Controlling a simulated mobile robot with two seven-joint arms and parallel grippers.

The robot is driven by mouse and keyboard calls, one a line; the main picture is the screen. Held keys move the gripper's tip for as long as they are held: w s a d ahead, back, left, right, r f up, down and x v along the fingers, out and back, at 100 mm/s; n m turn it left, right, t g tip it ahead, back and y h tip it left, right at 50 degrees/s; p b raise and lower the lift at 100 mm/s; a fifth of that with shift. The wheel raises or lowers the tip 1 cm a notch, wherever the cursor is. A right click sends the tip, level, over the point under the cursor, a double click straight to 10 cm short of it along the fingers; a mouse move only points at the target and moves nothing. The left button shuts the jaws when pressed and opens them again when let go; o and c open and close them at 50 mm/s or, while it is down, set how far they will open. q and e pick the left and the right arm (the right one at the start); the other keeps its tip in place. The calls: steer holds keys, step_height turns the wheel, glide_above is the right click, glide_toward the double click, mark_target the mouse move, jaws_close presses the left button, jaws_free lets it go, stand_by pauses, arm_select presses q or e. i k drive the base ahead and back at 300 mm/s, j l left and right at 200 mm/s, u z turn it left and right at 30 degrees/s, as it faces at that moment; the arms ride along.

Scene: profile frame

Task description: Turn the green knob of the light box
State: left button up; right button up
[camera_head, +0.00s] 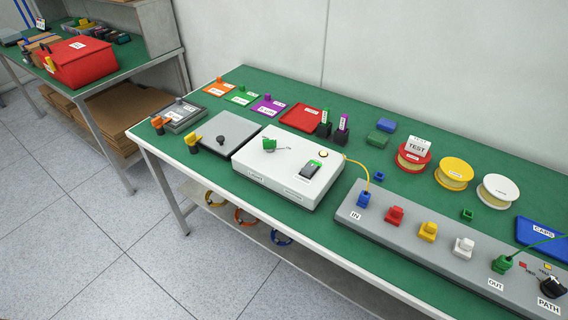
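The white light box (285,190) stands on the green table top, left of the long grey panel. A green knob (268,144) sits on its top face towards the back left, with a small pale pointer or plate beside it. Neither of my grippers is in view, and nothing touches the knob.
A grey panel (398,232) with coloured plugs stands to the right, joined to the box area by a yellow cable (366,172). A grey flat box (225,131) stands close on the left. Spools (455,172) and coloured trays (303,117) stand behind. Space above the box is clear.

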mark_target(269, 144)
steer(key=k+j+z, duration=0.1)
steer(key=z, duration=0.4)
steer(key=k+j+z, duration=0.2)
steer(key=z, duration=0.25)
steer(key=j, duration=0.1)
